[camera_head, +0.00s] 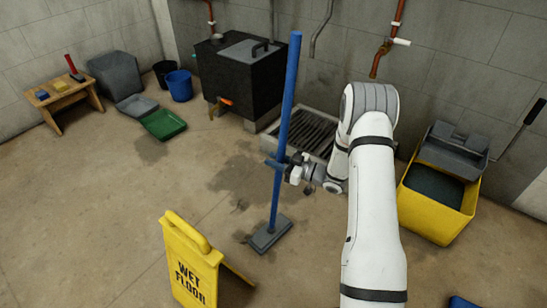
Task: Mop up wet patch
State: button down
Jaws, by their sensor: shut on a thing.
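A mop with a long blue handle (288,110) stands nearly upright, leaning slightly. Its flat grey-blue head (270,234) rests on the floor. My gripper (281,165) is shut on the blue handle about midway up. A dark wet patch (238,178) spreads on the brown floor left of and behind the mop head. A smaller dark patch (150,148) lies further left. The exact contact under the mop head is hidden.
A yellow wet-floor sign (190,262) stands front left. A yellow mop bucket (440,195) with a grey wringer is at right. A black tank (242,75) and a floor grate (305,132) are behind. A green tray (163,124), blue bucket (179,85) and wooden stool (62,100) stand back left.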

jog(key=shift+s+v, duration=0.25)
jog(key=shift+v, duration=1.85)
jog(key=w+b+x, duration=0.1)
jog(key=b+x, duration=0.3)
jog(key=x, duration=1.5)
jog(key=w+d+b+x, duration=0.1)
jog(key=b+x, duration=0.3)
jog(key=x, duration=1.5)
jog(key=shift+w, duration=0.55)
dwell(0.4)
jog(key=shift+d, duration=0.15)
